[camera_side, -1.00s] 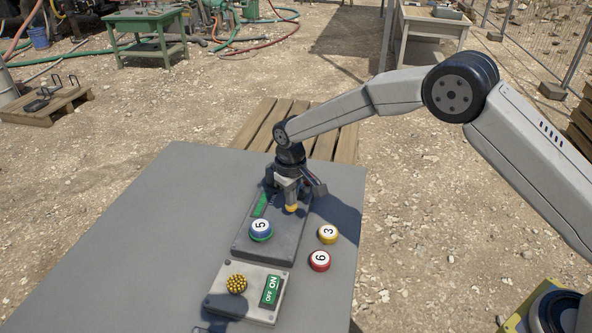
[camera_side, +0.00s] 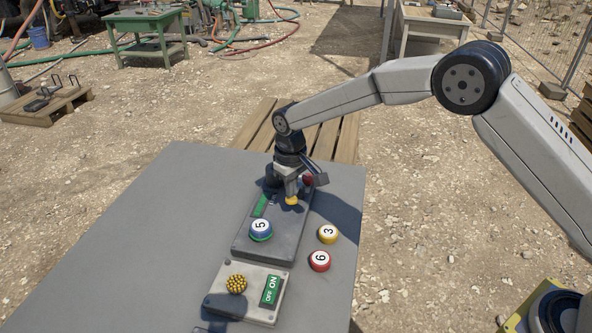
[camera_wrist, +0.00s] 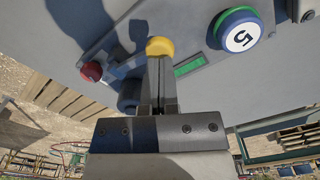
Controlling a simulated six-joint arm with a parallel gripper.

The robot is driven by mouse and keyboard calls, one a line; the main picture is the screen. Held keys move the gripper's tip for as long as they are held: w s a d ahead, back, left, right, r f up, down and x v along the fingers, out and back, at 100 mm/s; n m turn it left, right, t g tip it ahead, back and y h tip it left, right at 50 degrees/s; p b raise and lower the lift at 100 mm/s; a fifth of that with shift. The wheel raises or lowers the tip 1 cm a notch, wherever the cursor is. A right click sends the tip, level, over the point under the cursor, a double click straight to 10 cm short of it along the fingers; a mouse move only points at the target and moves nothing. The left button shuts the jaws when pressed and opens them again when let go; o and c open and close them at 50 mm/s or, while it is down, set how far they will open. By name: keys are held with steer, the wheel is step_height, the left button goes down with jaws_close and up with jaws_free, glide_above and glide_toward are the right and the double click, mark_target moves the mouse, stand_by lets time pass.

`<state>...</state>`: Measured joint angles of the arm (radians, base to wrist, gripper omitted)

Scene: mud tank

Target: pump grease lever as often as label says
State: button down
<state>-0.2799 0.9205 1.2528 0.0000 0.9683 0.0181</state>
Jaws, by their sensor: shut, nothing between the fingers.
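A grey unit (camera_side: 266,241) lies on the table. It carries a yellow knob (camera_side: 291,200), a green strip (camera_side: 260,206) and a blue disc on a green base with a white label reading 5 (camera_side: 260,229). My gripper (camera_side: 290,193) is shut and points down at the yellow knob. In the wrist view my fingertips (camera_wrist: 159,62) are at the edge of the yellow knob (camera_wrist: 159,46); I cannot tell whether they touch. A red knob (camera_wrist: 91,71) is beside them, left of the fingers. The part under the yellow knob is hidden.
A grey control box (camera_side: 248,293) with an ON/OFF switch (camera_side: 271,290) and a yellow-black dotted button (camera_side: 236,284) sits nearer. A yellow disc marked 3 (camera_side: 328,234) and a red numbered disc (camera_side: 319,261) lie to the right. The table's left side is clear.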

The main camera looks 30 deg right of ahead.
steer(key=shift+f, duration=0.2)
steer(key=shift+f, duration=1.55)
stand_by(0.4)
steer(key=shift+r, duration=1.75)
steer(key=shift+f, duration=0.45)
